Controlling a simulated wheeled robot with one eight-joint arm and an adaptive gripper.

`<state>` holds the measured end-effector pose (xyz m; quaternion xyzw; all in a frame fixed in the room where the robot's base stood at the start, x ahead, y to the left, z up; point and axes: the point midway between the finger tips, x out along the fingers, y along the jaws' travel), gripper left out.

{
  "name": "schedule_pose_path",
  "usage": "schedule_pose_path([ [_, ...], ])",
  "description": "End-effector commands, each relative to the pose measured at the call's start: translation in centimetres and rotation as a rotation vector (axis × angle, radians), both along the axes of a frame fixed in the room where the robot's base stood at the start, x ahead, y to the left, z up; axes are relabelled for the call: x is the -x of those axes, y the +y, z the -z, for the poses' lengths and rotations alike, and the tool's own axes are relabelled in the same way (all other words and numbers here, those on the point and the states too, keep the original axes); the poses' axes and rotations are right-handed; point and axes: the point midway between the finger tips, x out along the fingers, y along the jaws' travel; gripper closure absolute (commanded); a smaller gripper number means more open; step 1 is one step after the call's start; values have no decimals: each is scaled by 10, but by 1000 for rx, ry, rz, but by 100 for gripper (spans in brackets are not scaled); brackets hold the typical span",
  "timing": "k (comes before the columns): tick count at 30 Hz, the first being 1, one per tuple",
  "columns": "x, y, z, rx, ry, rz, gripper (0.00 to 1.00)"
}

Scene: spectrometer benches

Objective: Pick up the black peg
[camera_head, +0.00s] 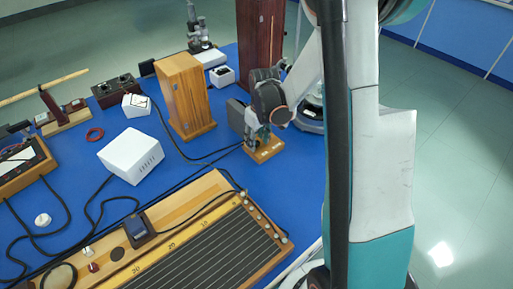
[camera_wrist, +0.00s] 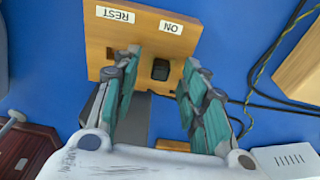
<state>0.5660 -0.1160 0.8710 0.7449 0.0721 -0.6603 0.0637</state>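The black peg (camera_wrist: 160,69) stands in a small wooden board (camera_wrist: 150,28) with white labels reading "REST" and "ON", seen in the wrist view. My gripper (camera_wrist: 158,76) is open, with one teal-padded finger on each side of the peg. A gap shows between the peg and each finger, and nothing is held. In the head view my gripper (camera_head: 256,138) points down over the wooden board (camera_head: 267,153) on the blue table. The peg cannot be made out there, behind the gripper.
A wooden box (camera_head: 185,95) stands close left of my gripper, and a tall dark-red wooden case (camera_head: 260,35) behind it. A white box (camera_head: 131,156) and a long ribbed wooden board (camera_head: 205,250) lie nearer. Black cables (camera_head: 190,157) run across the blue table (camera_head: 215,160) beside the small board.

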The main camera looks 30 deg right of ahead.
Motion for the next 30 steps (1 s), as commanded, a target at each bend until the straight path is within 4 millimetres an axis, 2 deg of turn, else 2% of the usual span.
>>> schedule_pose_path([
  [2, -1, 0, 8, 0, 0, 0, 60],
  [8, -1, 0, 8, 0, 0, 0, 60],
  [9, -1, 0, 8, 0, 0, 0, 65],
  [14, -1, 0, 8, 0, 0, 0, 100],
  [25, -1, 0, 7, 0, 0, 0, 100],
  [30, -1, 0, -2, 0, 0, 0, 100],
])
